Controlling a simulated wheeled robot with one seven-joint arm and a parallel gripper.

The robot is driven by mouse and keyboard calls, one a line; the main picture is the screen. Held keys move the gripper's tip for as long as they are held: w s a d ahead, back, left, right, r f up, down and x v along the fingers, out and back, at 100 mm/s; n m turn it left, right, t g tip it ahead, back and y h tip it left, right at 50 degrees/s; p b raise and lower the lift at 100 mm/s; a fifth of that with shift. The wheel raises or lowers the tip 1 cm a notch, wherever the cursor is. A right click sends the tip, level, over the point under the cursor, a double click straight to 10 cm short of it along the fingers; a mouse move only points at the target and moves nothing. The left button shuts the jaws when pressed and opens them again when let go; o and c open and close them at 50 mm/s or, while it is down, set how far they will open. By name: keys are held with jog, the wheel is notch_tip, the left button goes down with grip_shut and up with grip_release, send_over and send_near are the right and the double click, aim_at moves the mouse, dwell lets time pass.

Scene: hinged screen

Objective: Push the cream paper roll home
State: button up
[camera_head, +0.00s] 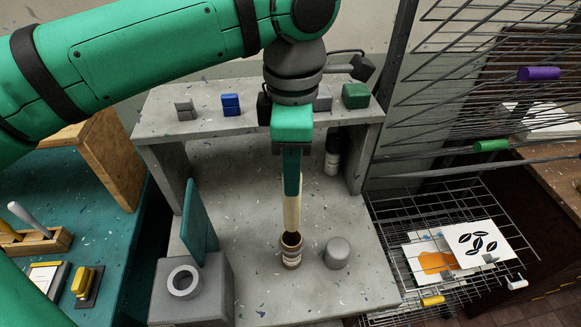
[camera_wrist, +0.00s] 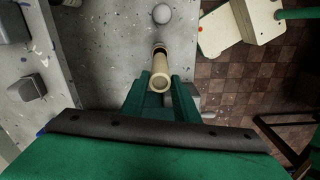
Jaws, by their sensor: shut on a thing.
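My gripper (camera_head: 291,190) points straight down over the grey worktop, its teal fingers shut on the cream paper roll (camera_head: 291,215). The roll is upright, and its lower end is at the dark mouth of a small brown container with a pale label (camera_head: 291,255). I cannot tell how deep the roll sits inside.
A grey rounded knob (camera_head: 337,252) stands right of the container. A block with a white ring (camera_head: 184,281) and a teal upright panel (camera_head: 198,222) are at left. A shelf (camera_head: 205,118) with small blocks spans behind. A wire rack (camera_head: 450,210) holding prints is at right.

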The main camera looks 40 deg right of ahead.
jog(key=shift+f, duration=0.1)
send_over(291, 227)
jog(key=w+d, duration=0.1)
jog(key=shift+w+d+f, duration=0.1)
jog(key=shift+f, duration=8.8)
jog(key=o, duration=1.2)
jog(key=shift+o, duration=0.2)
